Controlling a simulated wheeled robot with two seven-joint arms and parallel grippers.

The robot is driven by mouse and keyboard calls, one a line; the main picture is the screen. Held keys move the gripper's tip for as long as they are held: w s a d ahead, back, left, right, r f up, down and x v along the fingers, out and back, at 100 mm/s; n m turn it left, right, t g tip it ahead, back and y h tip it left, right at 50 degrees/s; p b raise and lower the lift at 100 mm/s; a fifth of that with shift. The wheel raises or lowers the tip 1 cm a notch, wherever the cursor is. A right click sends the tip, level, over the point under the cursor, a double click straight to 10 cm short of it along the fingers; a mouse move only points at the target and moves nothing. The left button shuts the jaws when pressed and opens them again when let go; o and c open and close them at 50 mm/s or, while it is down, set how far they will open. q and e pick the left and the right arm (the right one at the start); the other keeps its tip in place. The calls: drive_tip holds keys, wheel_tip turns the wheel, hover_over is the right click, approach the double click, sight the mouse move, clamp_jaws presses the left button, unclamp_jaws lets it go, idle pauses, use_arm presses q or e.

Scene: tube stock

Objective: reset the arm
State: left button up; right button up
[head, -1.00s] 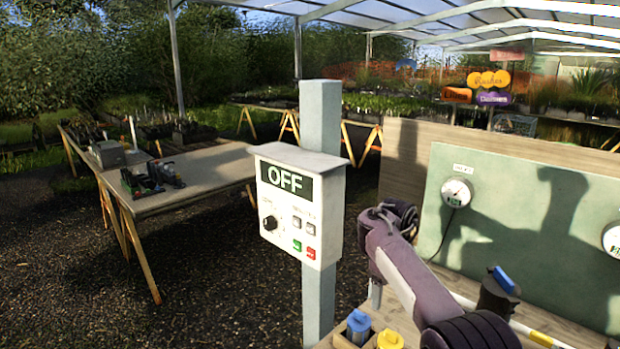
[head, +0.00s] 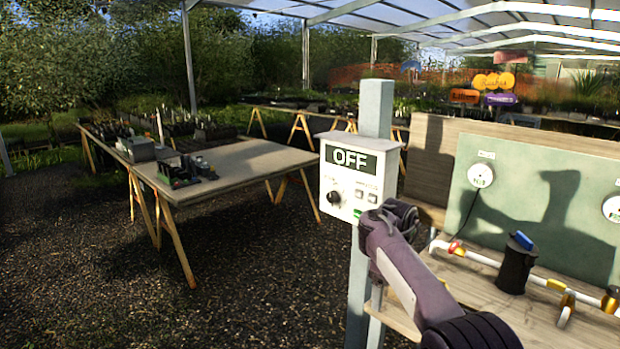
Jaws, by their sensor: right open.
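My right arm (head: 415,280) comes in from the bottom right. It is purple-grey and slopes up to the left. My right gripper (head: 402,216) is at its far end, small and dark, seen mostly from behind; it is open and I see nothing held. It overlaps the lower right of the white control box (head: 330,182) in the picture; I cannot tell whether they touch. The box reads OFF and has a black knob (head: 334,197); part of its lower buttons is hidden. My left gripper is not in view.
The box hangs on a grey post (head: 376,108). On the right, a wooden bench carries a white pipe (head: 482,259), a dark fitting with a blue top (head: 516,265) and a green panel (head: 545,200) with gauges. A trestle table (head: 240,168) stands left. Gravel ground between is clear.

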drive_tip(key=s+d+f+n+h, duration=0.1)
drive_tip(key=s+d+f+n, duration=0.35)
drive_tip(key=f, duration=0.85)
drive_tip(key=s+d+f+n+h, duration=0.2)
drive_tip(key=s+f+n, duration=0.4)
drive_tip(key=f, duration=0.8)
drive_tip(key=s+d+f+n+h, duration=0.1)
drive_tip(key=s+d+f+n, duration=0.4)
drive_tip(key=f, duration=0.8)
drive_tip(key=s+a+f+n, duration=0.2)
drive_tip(key=s+f+n, duration=0.2)
drive_tip(key=s+f, duration=0.6)
drive_tip(key=s+a+f+n+y, duration=0.1)
drive_tip(key=s+f+n, duration=0.2)
drive_tip(key=s, duration=0.8)
drive_tip(key=s+a+f+n+y, duration=0.1)
drive_tip(key=s+a+f+n, duration=0.1)
drive_tip(key=s, duration=0.9)
drive_tip(key=s+a+f+n+t+y, duration=0.1)
drive_tip(key=s+f+n, duration=0.3)
drive_tip(key=s, duration=0.7)
drive_tip(key=shift+s+a+f+n+y, duration=0.25)
drive_tip(key=shift+f+n+y, duration=0.15)
drive_tip(key=shift+n+y, duration=0.15)
